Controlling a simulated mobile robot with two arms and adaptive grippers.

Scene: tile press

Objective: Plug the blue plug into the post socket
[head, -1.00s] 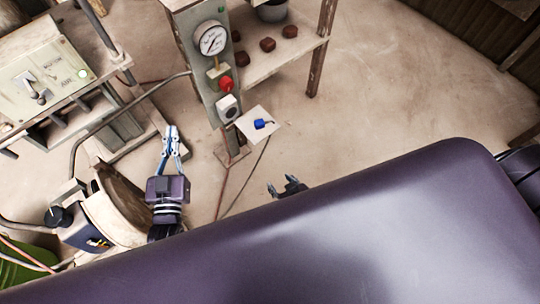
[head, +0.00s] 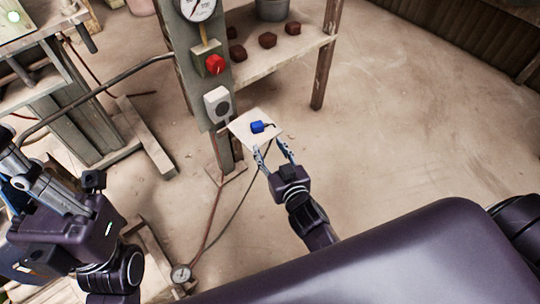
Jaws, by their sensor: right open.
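The blue plug (head: 257,127) lies on a small pale square shelf (head: 240,133) that sticks out from the grey post (head: 192,62). A short dark cord end shows at the plug's right. The white post socket (head: 217,103), with a dark round face, sits on the post just left of the shelf. My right gripper (head: 271,149) is open and empty, its two blue fingers at the shelf's near edge, just below the plug in the picture. My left gripper (head: 20,170) is at the left edge, near the camera; its fingertips are unclear.
A red knob (head: 215,64) and a gauge (head: 196,8) sit above the socket. A wooden rack (head: 285,55) with several brown lumps and a grey bucket (head: 271,9) stands behind. A cable hangs below the shelf. A bench stands at left; the floor at right is clear.

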